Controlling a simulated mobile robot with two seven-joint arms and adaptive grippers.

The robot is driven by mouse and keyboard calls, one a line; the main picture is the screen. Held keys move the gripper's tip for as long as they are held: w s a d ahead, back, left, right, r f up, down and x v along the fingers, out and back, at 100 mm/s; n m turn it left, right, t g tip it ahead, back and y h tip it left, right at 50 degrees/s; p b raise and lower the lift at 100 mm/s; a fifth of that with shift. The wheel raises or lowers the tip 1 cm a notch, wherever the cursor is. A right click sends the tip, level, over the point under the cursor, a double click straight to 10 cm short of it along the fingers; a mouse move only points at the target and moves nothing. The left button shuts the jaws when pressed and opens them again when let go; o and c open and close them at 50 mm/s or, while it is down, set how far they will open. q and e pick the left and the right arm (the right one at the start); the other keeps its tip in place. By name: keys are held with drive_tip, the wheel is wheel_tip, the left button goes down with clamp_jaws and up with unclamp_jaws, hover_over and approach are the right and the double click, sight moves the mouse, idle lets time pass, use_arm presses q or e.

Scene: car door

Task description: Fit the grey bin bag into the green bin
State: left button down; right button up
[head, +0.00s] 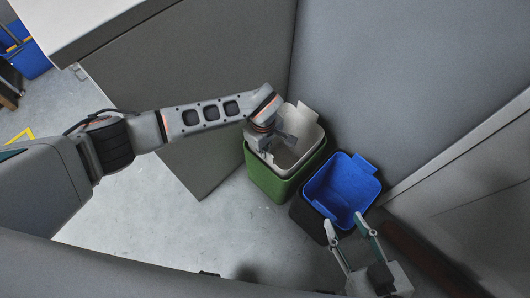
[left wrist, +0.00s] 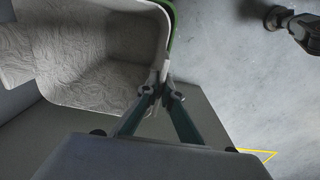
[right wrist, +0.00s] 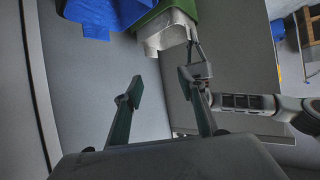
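The green bin (head: 268,181) stands on the floor in the corner. The grey bin bag (head: 299,119) lines its inside, with a flap standing up above the rim at the back. In the left wrist view the bag (left wrist: 85,45) fills the bin opening, and a strip of green rim shows at top right. My left gripper (head: 278,146) is at the bin's mouth, its fingers (left wrist: 163,90) closed together on the bag's edge. My right gripper (head: 350,231) is open and empty, in front of the blue-lined bin; its fingers (right wrist: 160,86) are well apart.
A dark bin with a blue bag (head: 338,188) stands close to the right of the green bin. Grey panels (head: 390,70) rise behind and to the left. A light ledge (head: 470,140) runs along the right. The floor (head: 150,235) at front left is clear.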

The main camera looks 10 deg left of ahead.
use_arm(q)
wheel_tip(320, 180, down, 4)
drive_tip(key=shift+f+b, duration=0.15)
drive_tip(key=shift+b, duration=1)
drive_tip(key=shift+r, duration=0.2)
drive_tip(key=shift+f, duration=0.2)
drive_tip(key=c, duration=2.2)
unclamp_jaws()
drive_tip(key=shift+c, duration=0.2)
use_arm(e)
drive_tip(key=shift+w+a+r+m+t+y, duration=0.3)
drive_tip(key=shift+w+a+r+m, duration=0.15)
drive_tip(key=shift+a+r, duration=0.35)
